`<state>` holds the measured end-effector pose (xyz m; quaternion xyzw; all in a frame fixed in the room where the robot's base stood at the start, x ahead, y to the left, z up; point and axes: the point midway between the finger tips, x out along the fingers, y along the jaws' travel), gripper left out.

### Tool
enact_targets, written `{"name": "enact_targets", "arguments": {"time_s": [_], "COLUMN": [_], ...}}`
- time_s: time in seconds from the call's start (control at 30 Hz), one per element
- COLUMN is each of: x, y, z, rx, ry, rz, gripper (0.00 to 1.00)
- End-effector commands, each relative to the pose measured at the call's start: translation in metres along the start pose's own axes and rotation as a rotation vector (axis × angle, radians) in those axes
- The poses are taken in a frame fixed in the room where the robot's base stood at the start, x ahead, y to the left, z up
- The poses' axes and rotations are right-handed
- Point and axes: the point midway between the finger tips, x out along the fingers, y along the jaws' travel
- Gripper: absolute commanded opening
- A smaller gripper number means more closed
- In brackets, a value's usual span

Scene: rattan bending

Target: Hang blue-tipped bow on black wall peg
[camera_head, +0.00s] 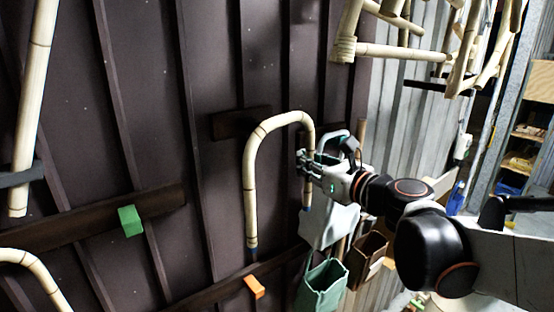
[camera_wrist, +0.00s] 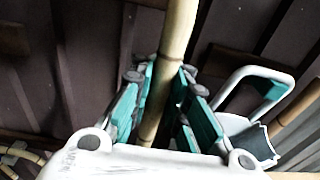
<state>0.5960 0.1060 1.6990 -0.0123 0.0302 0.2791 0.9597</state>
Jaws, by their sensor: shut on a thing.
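The blue-tipped bow (camera_head: 249,190) is a pale bamboo arch in the head view, with its bend at the top and both legs hanging down. Blue shows at the lower ends of both legs. My gripper (camera_head: 306,166) is shut on the right leg. In the wrist view the bow's pole (camera_wrist: 178,35) runs between the green-padded fingers (camera_wrist: 160,105). The bend is in front of a dark wooden board (camera_head: 228,124) on the wall. I cannot make out a black peg there, nor tell whether the bow touches the board.
A green peg (camera_head: 130,220) and an orange peg (camera_head: 254,287) stick out from lower wall boards. Other bamboo pieces hang at left and upper right, near a black bar (camera_head: 438,88). A pale container (camera_head: 330,226), a green bin (camera_head: 321,286) and a brown box (camera_head: 367,259) are below my gripper.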

Motion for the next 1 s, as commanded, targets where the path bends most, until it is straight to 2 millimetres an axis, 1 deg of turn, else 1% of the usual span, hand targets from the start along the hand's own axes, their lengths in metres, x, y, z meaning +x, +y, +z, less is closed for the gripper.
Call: {"name": "enact_targets", "arguments": {"time_s": [0.1,0.27,1.0], "x": [-0.001,0.005,0.051], "y": [-0.002,-0.002,0.0], "z": [0.0,-0.001,-0.002], "rx": [0.001,0.001,0.001], "ry": [0.001,0.001,0.002], "rz": [-0.005,-0.004,-0.003], "gripper": [0.0,0.0,0.0]}}
